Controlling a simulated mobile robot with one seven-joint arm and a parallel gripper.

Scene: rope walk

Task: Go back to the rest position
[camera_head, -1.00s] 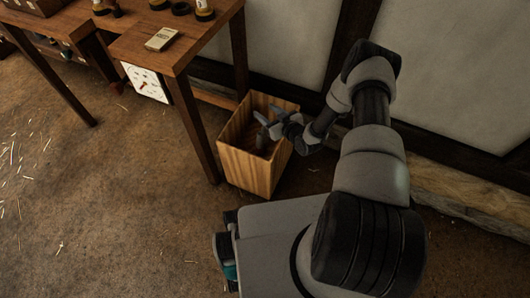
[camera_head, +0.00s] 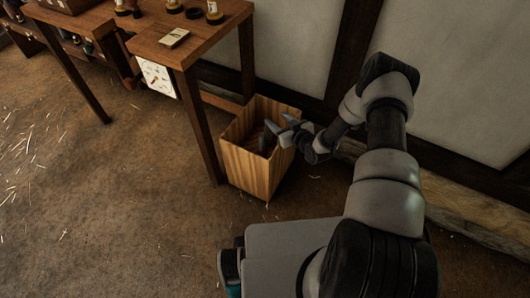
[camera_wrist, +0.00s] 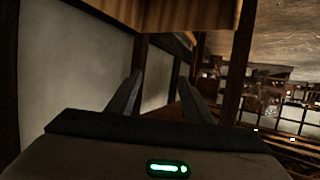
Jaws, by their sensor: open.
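My gripper (camera_head: 270,138) is over the open top of the wooden bin in the head view, with its fingers apart and nothing visible between them. In the wrist view my gripper (camera_wrist: 158,98) also shows two spread fingers with an empty gap. My arm reaches from the lower right toward the bin. Part of the bin's inside is hidden behind the fingers.
The tall wooden bin (camera_head: 250,172) stands on the floor beside the workbench (camera_head: 200,52). A small pale block (camera_head: 174,38) and several jars are on the bench. A white dial sheet (camera_head: 156,78) hangs below its edge. A wall with dark beams is behind. The floor at left is clear but for straw bits.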

